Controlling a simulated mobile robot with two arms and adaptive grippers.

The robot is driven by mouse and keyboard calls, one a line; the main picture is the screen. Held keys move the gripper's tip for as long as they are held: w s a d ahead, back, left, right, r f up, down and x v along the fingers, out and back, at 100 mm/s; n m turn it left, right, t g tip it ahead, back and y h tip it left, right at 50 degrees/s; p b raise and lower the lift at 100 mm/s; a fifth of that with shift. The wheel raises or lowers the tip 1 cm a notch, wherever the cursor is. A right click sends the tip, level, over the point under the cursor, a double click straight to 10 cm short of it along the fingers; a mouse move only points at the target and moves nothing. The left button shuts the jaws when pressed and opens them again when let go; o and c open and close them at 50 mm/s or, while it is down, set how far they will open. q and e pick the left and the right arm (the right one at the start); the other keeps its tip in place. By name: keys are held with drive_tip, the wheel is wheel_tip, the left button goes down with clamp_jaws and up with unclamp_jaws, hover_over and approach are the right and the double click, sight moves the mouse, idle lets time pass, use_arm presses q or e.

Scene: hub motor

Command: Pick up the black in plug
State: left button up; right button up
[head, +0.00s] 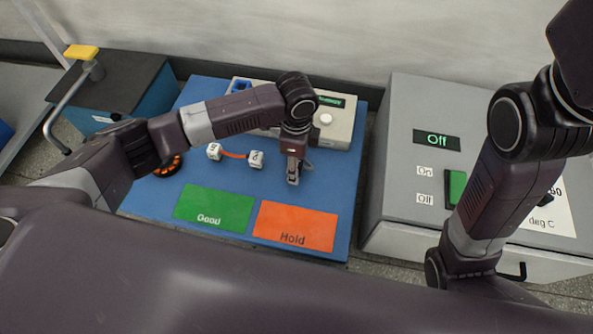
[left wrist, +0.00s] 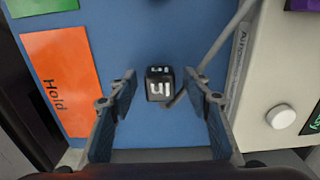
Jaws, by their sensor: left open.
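The black in plug (left wrist: 159,84) is a small dark block with white "in" lettering on the blue mat. In the left wrist view it shows between the fingertips of my left gripper (left wrist: 159,92), with a gap on each side. A grey cable runs from beside it. How high the fingers are above the mat is hard to tell. My right arm shows at the right, but its gripper is out of view.
Two white plugs (head: 256,159) joined by an orange wire lie left of the gripper. A beige tester box (head: 343,125) stands behind. Green Good (head: 213,209) and orange Hold (head: 296,227) areas are empty. A grey machine reading "Off" (head: 408,100) stands right.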

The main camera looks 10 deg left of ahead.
use_arm(q)
drive_tip(key=shift+f, duration=0.2)
clamp_jaws()
idle(0.3)
